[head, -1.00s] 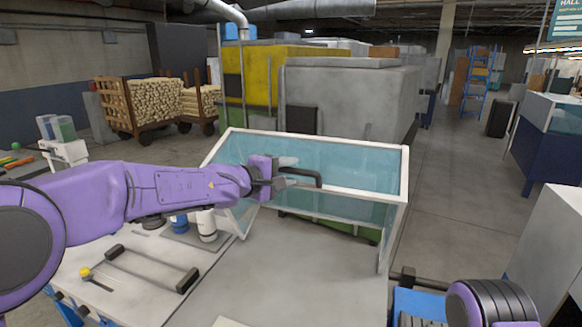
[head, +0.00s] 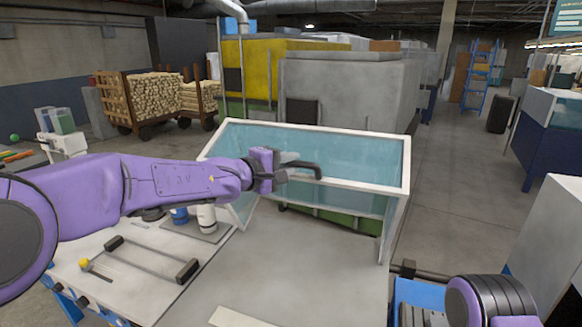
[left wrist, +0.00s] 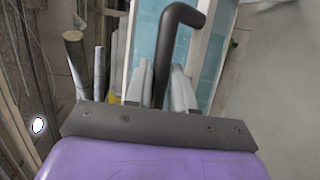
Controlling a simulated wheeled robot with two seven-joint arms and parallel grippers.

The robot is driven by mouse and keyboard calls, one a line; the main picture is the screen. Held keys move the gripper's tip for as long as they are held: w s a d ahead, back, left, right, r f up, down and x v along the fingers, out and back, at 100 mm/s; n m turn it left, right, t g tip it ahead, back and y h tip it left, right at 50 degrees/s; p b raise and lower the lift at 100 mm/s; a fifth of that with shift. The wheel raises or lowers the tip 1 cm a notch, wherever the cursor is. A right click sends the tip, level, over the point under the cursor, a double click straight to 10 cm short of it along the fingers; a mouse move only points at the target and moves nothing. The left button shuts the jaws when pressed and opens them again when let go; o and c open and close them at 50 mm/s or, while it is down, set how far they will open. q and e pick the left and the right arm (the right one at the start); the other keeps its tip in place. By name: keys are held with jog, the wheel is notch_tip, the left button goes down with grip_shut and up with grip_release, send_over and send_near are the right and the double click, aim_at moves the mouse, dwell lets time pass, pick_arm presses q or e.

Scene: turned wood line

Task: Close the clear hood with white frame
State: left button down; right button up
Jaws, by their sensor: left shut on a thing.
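The clear hood with white frame (head: 405,165) stands at the far end of the grey bench top, its bluish see-through panel (head: 345,160) tilted and its near side open below. A black bent handle (head: 312,166) sticks out from the panel. My left gripper (head: 283,172) is shut on the handle. In the left wrist view the handle (left wrist: 178,45) rises between the two pale fingers of the left gripper (left wrist: 163,92). The grip covers part of the handle. My right gripper is out of view.
On the bench left of the hood are a black-ended frame tool (head: 150,260), a white bottle (head: 206,218) and a blue-capped one (head: 180,215). The bench top (head: 290,270) before the hood is mostly clear. A grey machine (head: 350,95) stands behind.

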pick_arm(q)
jog(key=s+a+f+m+t+h+b, duration=0.1)
jog(key=s+a+f+t+h+b, duration=0.1)
jog(key=s+f+b, duration=0.7)
jog(key=s+a+f+m+t+h+b, duration=0.2)
jog(key=s+a+f+b, duration=0.2)
jog(key=s+f+b, duration=0.5)
jog(key=s+b, duration=0.1)
jog(key=b, duration=0.5)
jog(key=shift+s+a+f+b, duration=0.2)
jog(key=shift+s+f+b, duration=0.1)
jog(key=shift+b, duration=0.1)
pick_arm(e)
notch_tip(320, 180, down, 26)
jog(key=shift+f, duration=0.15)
pick_arm(q)
jog(key=c, duration=1.1)
grip_release()
jog(key=shift+w, duration=0.1)
jog(key=shift+o, duration=0.2)
jog(key=shift+w, duration=0.15)
